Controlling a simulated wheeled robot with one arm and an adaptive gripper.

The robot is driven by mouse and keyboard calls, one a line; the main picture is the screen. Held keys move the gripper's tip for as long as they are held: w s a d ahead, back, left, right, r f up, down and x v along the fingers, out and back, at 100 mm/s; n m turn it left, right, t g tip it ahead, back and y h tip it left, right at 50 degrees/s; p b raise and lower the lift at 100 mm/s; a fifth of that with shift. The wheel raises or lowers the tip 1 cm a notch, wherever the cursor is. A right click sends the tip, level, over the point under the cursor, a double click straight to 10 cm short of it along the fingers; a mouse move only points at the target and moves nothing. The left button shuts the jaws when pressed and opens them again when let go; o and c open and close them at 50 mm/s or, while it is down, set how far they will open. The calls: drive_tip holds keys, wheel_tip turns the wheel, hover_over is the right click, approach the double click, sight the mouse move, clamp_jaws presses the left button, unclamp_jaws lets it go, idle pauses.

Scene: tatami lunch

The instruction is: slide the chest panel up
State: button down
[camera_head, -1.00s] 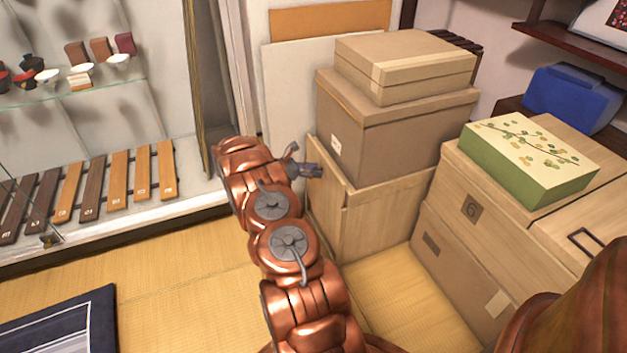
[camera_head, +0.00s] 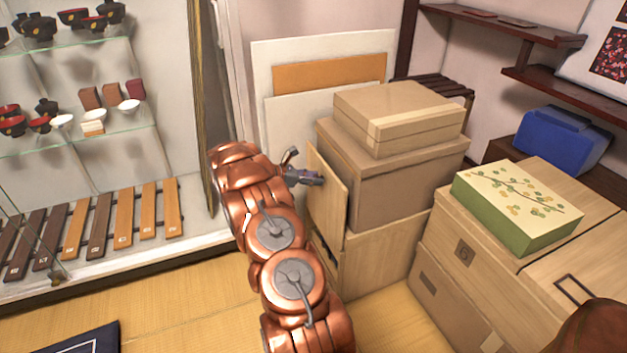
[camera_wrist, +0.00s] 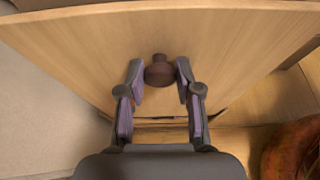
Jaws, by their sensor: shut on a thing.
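The chest panel (camera_head: 329,206) is a light wood board at the left face of the wooden chest (camera_head: 385,258). It stands well above the chest's top edge, beside a cardboard box, and dark openings show below it. In the wrist view the panel (camera_wrist: 225,50) fills most of the picture, with a dark round knob (camera_wrist: 158,69) on it. My gripper (camera_head: 316,178) is at the panel's outer face. In the wrist view my gripper's two fingertips (camera_wrist: 160,78) sit on either side of the knob, shut on it.
A large cardboard box (camera_head: 395,190) with a smaller box (camera_head: 390,125) on it stands on the chest. Wooden boxes with a green patterned box (camera_head: 515,210) are at the right. A glass display case (camera_head: 100,262) is at the left.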

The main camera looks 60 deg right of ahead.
drive_tip(key=c, duration=0.8)
unclamp_jaws()
drive_tip(key=shift+a, duration=0.1)
drive_tip(key=v, duration=1.2)
